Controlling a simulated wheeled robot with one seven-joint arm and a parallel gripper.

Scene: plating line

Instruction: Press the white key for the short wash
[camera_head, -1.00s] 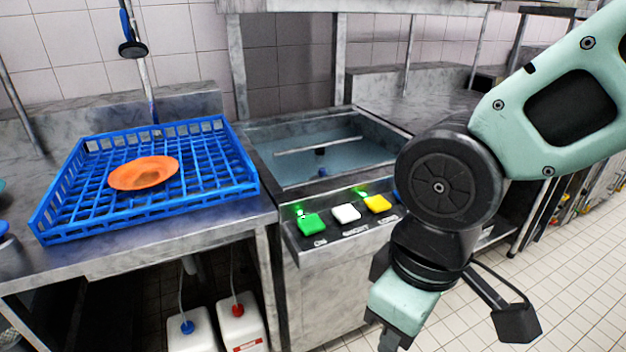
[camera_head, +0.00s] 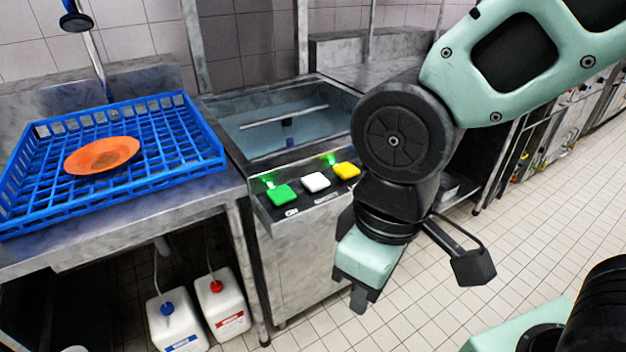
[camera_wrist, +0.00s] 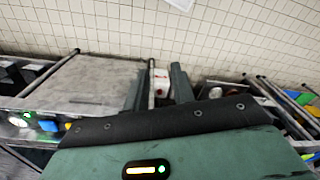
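The white key (camera_head: 316,181) sits on the sloped front panel of the wash basin, between the green key (camera_head: 281,195) and the yellow key (camera_head: 346,170). My gripper (camera_head: 357,299) hangs in front of the panel, to the right of and lower in the picture than the white key, touching no key. In the wrist view its two fingers (camera_wrist: 158,88) stand apart with a gap between them, nothing held. A blue key (camera_wrist: 48,126) shows at the left of the wrist view; the white key cannot be made out there.
Green lamps glow behind the green key (camera_head: 268,183) and near the yellow key (camera_head: 331,159). A blue rack (camera_head: 208,160) holding an orange plate (camera_head: 102,155) stands on the left counter. White canisters (camera_head: 220,312) stand below. Tiled floor is clear in front.

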